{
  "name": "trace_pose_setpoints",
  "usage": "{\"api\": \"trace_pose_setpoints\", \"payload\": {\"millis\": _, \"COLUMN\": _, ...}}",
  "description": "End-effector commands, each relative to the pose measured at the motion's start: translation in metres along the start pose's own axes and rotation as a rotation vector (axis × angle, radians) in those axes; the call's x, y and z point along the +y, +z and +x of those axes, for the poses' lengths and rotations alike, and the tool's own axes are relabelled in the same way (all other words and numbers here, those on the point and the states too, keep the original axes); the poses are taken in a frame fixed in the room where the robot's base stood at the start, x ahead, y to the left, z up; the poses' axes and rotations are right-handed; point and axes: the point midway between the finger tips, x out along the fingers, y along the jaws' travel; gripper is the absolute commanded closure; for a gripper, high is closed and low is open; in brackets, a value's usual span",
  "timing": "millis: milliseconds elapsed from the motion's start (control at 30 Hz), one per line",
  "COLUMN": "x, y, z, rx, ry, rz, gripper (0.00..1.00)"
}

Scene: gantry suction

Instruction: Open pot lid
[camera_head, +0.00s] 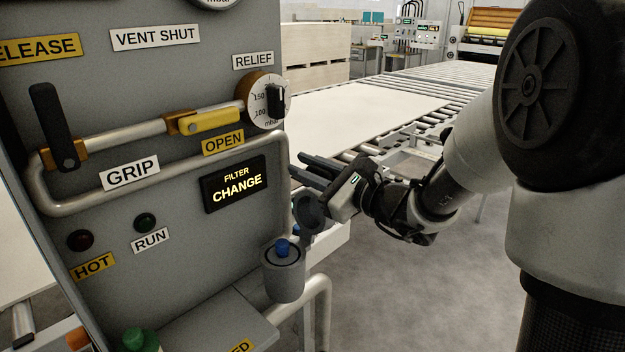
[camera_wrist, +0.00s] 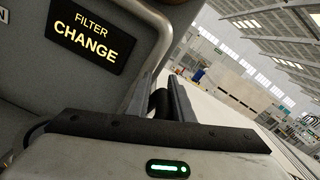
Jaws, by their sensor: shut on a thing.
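The grey pot (camera_head: 283,278) hangs at the lower right corner of the grey panel, with a blue piece (camera_head: 283,247) showing at its top. A dark round lid (camera_head: 309,213) stands tilted up above the pot's back right rim. My gripper (camera_head: 312,172) reaches in from the right, just above the lid. In the wrist view its fingers (camera_wrist: 163,98) are closed around a dark rounded piece (camera_wrist: 159,103), which looks like part of the lid. The exact contact is partly hidden.
The panel (camera_head: 190,235) is close on the left, with a lit filter sign (camera_head: 235,184), a pipe and a yellow valve handle (camera_head: 210,121). A pale pipe (camera_head: 325,300) runs beside the pot. A roller conveyor with a board (camera_head: 350,115) lies behind. Floor at lower right is clear.

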Motion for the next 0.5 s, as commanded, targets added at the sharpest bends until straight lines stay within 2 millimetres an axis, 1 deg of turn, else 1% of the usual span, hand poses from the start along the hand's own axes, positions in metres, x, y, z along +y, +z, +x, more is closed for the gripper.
{"api": "trace_pose_setpoints", "payload": {"millis": 33, "x": 0.006, "y": 0.002, "z": 0.0, "rx": -0.012, "ry": -0.005, "rz": -0.056, "gripper": 1.0}}
{"api": "trace_pose_setpoints", "payload": {"millis": 100, "x": 0.013, "y": 0.007, "z": 0.0, "rx": -0.011, "ry": -0.005, "rz": -0.11, "gripper": 1.0}}
{"api": "trace_pose_setpoints", "payload": {"millis": 200, "x": 0.017, "y": 0.013, "z": 0.0, "rx": -0.008, "ry": -0.005, "rz": -0.162, "gripper": 1.0}}
{"api": "trace_pose_setpoints", "payload": {"millis": 500, "x": 0.018, "y": 0.019, "z": 0.0, "rx": -0.005, "ry": -0.005, "rz": -0.187, "gripper": 1.0}}
